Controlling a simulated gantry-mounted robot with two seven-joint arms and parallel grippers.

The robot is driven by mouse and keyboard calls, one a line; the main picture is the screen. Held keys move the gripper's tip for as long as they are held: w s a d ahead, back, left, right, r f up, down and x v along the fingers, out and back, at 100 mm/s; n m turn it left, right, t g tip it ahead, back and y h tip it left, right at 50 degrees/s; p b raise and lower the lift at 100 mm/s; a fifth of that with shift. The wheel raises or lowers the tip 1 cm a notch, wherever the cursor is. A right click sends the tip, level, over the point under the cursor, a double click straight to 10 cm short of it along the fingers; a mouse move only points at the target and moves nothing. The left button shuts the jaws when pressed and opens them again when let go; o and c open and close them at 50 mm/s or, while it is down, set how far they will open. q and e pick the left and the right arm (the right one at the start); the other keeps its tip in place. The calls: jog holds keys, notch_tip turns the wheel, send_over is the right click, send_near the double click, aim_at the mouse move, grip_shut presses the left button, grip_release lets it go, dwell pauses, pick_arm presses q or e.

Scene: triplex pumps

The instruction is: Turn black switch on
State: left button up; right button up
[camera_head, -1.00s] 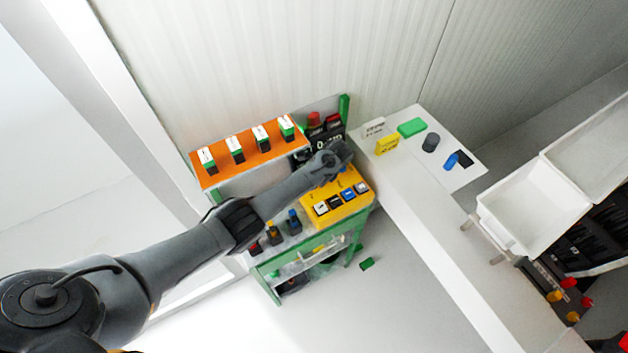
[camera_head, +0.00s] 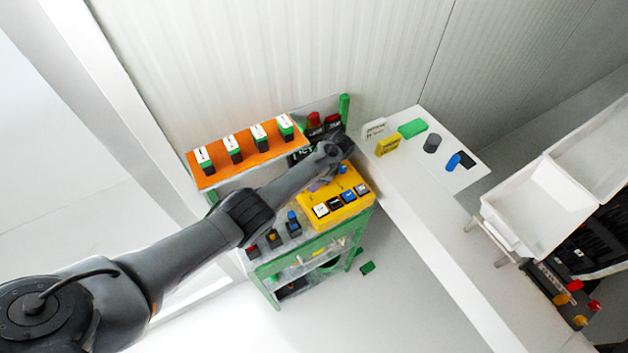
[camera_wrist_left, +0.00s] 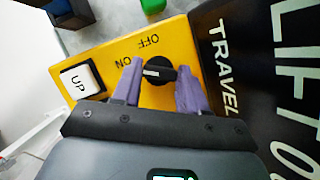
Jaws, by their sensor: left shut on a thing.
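The black switch (camera_wrist_left: 159,71) is a round knob with a white mark, on a yellow panel (camera_wrist_left: 108,47) with upside-down OFF and ON labels. The white mark is on the knob's left side, toward the ON label in the left wrist view. My left gripper (camera_wrist_left: 157,78) has its two purple fingers on either side of the knob and is shut on it. In the head view my left gripper (camera_head: 321,185) is at the back of the yellow box (camera_head: 313,221), mostly covered by my arm. The knob is hidden there. My right gripper is not in view.
A white UP button (camera_wrist_left: 80,81) is left of the switch. A black panel (camera_wrist_left: 246,82) lettered TRAVEL and LIFT is to the right. An orange shelf (camera_head: 220,177) with several switches stands behind. A white table (camera_head: 400,180) with loose blocks is at right.

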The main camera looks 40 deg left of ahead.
pick_arm(q)
jog(key=o, duration=1.1)
jog(key=shift+c, duration=0.2)
